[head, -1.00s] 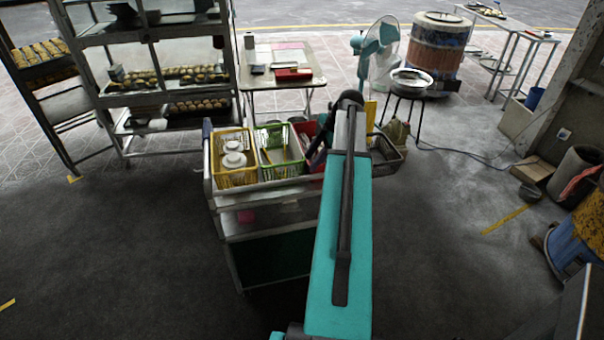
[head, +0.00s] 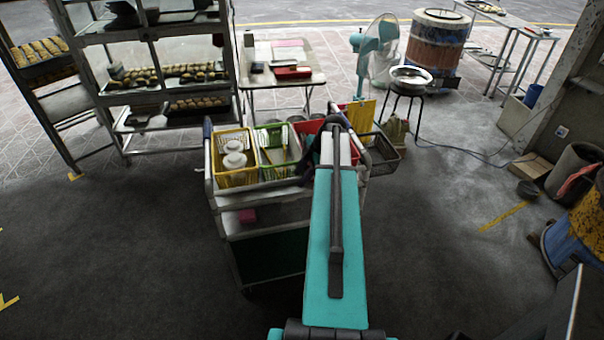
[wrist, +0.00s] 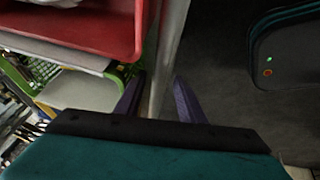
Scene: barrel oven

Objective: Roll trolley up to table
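The trolley (head: 222,205) stands in the middle of the head view, with baskets on its top deck. The table (head: 318,80) stands behind it, apart from it, with a red item and several small things on top. My gripper (wrist: 160,78) shows in the wrist view as two purple fingers, spread apart. A pale upright bar of the trolley (wrist: 163,90) runs between them, with slight gaps at the sides. In the head view the end of my arm is at the trolley's right side and the fingers are hidden.
A bread rack (head: 160,100) stands left of the table. A fan (head: 375,55), a stool with a metal bowl (head: 410,78) and a striped barrel (head: 437,45) stand right of it. A cable lies on the floor at right. Dark floor left of the trolley is clear.

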